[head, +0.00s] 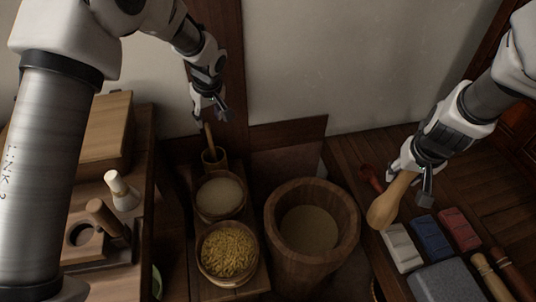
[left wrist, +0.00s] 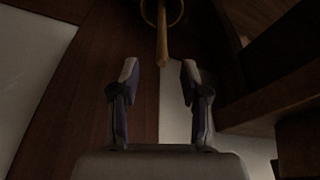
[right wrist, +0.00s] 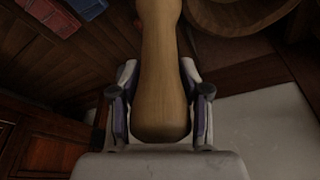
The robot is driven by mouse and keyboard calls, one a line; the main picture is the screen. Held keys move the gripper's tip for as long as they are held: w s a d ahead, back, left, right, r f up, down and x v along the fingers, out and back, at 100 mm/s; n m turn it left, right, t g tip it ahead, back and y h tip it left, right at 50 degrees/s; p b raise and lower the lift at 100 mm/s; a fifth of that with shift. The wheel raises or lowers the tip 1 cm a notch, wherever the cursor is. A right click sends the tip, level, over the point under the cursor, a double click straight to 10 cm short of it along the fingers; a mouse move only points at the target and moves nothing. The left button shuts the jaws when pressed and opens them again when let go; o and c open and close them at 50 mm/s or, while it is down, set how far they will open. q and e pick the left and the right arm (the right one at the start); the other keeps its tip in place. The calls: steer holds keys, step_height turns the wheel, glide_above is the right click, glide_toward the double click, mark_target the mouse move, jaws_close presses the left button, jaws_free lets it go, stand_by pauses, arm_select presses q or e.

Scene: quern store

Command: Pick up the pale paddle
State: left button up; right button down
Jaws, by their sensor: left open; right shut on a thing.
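In the left wrist view the stick (left wrist: 162,40) shows just beyond the open fingers.
A large wooden tub (head: 312,200) stands in the middle, beside a bowl of pale grain (head: 220,195) and a bowl of yellow pieces (head: 230,252). A red spoon (head: 370,178), coloured blocks (head: 431,237) and a grey slab (head: 455,283) lie at right.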

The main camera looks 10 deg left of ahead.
mark_target(207, 124)
arm_select(q)
steer(key=x, duration=0.2)
steer(key=b+x, duration=0.1)
steer(key=x, duration=0.3)
steer(key=shift+w+a, duration=0.2)
steer(key=shift+a, duration=0.2)
arm_select(e)
steer(key=shift+x, duration=0.8)
arm_select(q)
steer(key=shift+r, duration=0.15)
arm_select(e)
steer(key=shift+s, duration=0.15)
arm_select(q)
steer(key=shift+s, duration=0.1)
jaws_close()
